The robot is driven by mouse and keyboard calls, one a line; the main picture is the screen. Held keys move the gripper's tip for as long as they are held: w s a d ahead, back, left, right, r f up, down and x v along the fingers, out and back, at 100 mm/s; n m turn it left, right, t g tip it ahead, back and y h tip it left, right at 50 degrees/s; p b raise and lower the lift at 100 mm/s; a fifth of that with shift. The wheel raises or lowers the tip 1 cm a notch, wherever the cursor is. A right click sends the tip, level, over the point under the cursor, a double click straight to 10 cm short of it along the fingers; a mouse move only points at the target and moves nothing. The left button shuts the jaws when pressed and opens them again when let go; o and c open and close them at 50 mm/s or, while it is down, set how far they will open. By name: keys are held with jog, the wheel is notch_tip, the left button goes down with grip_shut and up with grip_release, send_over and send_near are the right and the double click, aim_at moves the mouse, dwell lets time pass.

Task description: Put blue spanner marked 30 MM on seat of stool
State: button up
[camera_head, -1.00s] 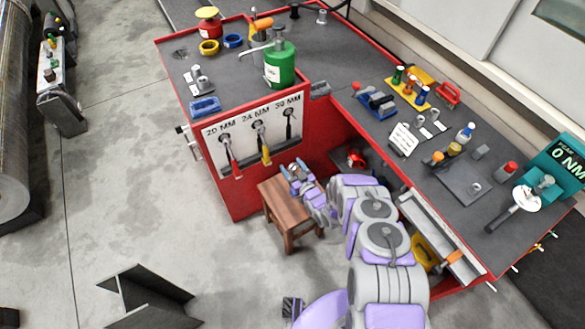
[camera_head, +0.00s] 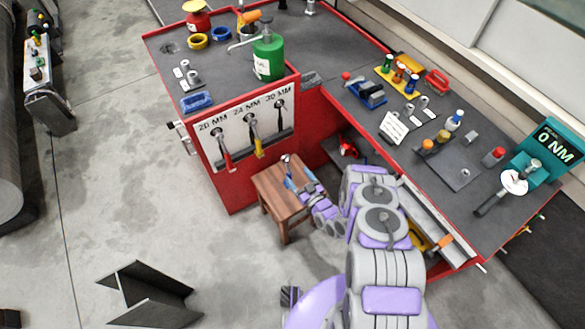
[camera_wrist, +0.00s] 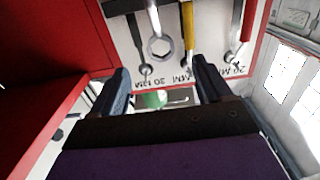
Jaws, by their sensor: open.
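The tool board (camera_head: 243,137) is marked 20 MM, 24 MM and 30 MM. A red-handled spanner (camera_head: 226,157) and a yellow-handled spanner (camera_head: 257,146) hang under the first two marks. A grey ring-ended spanner (camera_wrist: 155,20) shows large in front of the board in the upside-down wrist view; its handle runs out of frame, so I cannot tell its colour. The wooden stool (camera_head: 270,190) stands before the cabinet. My gripper (camera_head: 291,176) is over the stool seat, fingers apart; its open fingers (camera_wrist: 160,88) show in the wrist view, the spanner beyond them.
The red cabinet (camera_head: 235,190) is close behind the stool, and the long workbench (camera_head: 350,110) runs to its right, with bottles and tools on top. A dark metal beam (camera_head: 150,297) lies on the floor at front left.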

jog(key=shift+v, duration=0.85)
jog(key=w+d+r+g+h, duration=0.4)
jog(key=w+d+r+h, duration=0.15)
jog(key=w+r, duration=0.7)
jog(key=s+d+r+m+g+h, duration=0.15)
jog(key=s+d+r, duration=0.25)
jog(key=r, duration=0.4)
jog(key=s+d+r+m+g+h, duration=0.1)
jog(key=s+d+r+g+h, duration=0.15)
jog(key=r, duration=0.55)
jog(key=s+d+r+m+g+h, duration=0.1)
jog(key=s+d+r+g, duration=0.1)
jog(key=s+r, duration=0.65)
jog(key=s+d+r+m+g, duration=0.15)
jog(key=s+r, duration=0.35)
jog(key=s, duration=0.7)
jog(key=s+a+r+m+g, duration=0.1)
jog(key=s+r+g, duration=0.1)
jog(key=s, duration=1.1)
jog(key=s+a+r+g, duration=0.1)
jog(key=s+r+g, duration=0.2)
jog(key=s, duration=1)
jog(key=shift+a+r+m, duration=0.2)
jog(key=shift+r+m, duration=0.2)
jog(key=shift+r, duration=0.45)
